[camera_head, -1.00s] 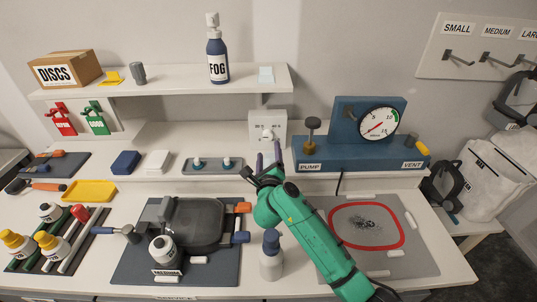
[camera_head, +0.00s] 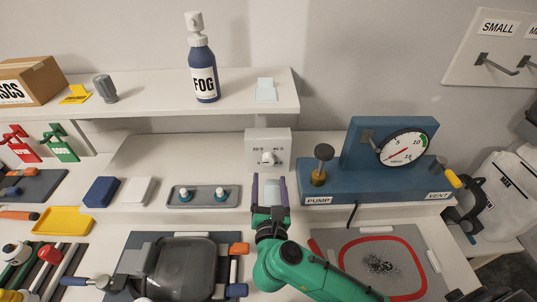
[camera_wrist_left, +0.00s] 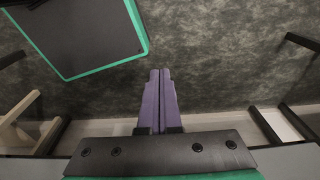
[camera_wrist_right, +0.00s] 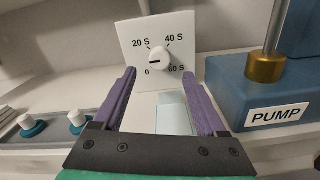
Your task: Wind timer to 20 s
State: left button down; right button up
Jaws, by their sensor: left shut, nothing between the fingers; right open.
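The timer (camera_head: 267,147) is a white box with a round knob on the back wall ledge. In the right wrist view its dial (camera_wrist_right: 158,59) shows marks 0, 20 S, 40 S and 60 S. A dark line on the knob lies roughly level; the exact setting is hard to tell. My right gripper (camera_head: 269,181) is open, with purple fingers pointing toward the timer. In the right wrist view the right gripper's fingers (camera_wrist_right: 168,84) stand apart below the knob, not touching it. My left gripper (camera_wrist_left: 161,73) is shut and empty above dark floor, outside the head view.
The blue pump unit (camera_head: 325,183) with gauge stands close to the right. A grey tray (camera_head: 202,197) with two teal-based knobs lies to the left. A pale card (camera_wrist_right: 173,114) shows between the right fingers. The shelf (camera_head: 180,111) with the FOG bottle (camera_head: 204,70) hangs above.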

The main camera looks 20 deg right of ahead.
aim_at(269, 161)
jog(key=shift+w+d+r+p, duration=0.2)
jog(key=shift+w+r+p, duration=0.15)
jog(key=shift+w, duration=0.25)
jog(key=shift+w+d+r+p, duration=0.15)
jog(key=shift+w+r+p, duration=0.1)
jog(key=shift+w+p, duration=0.25)
jog(key=shift+x, duration=1)
jog(key=shift+w+d+f, duration=0.15)
jog(key=shift+w+f, duration=0.15)
jog(key=shift+w, duration=0.3)
jog(key=shift+w+d+f, duration=0.1)
jog(key=shift+w+f, duration=0.25)
jog(key=shift+w, duration=0.25)
jog(key=shift+s+r, duration=0.1)
jog(key=shift+s, duration=0.15)
jog(key=c, duration=0.4)
jog(key=shift+r, duration=0.1)
grip_shut()
pick_arm(q)
jog(key=r, duration=0.1)
jog(key=s+r, duration=0.1)
jog(key=shift+s+a+r, duration=0.15)
jog(key=shift+s+r, duration=0.1)
jog(key=shift+r, duration=0.05)
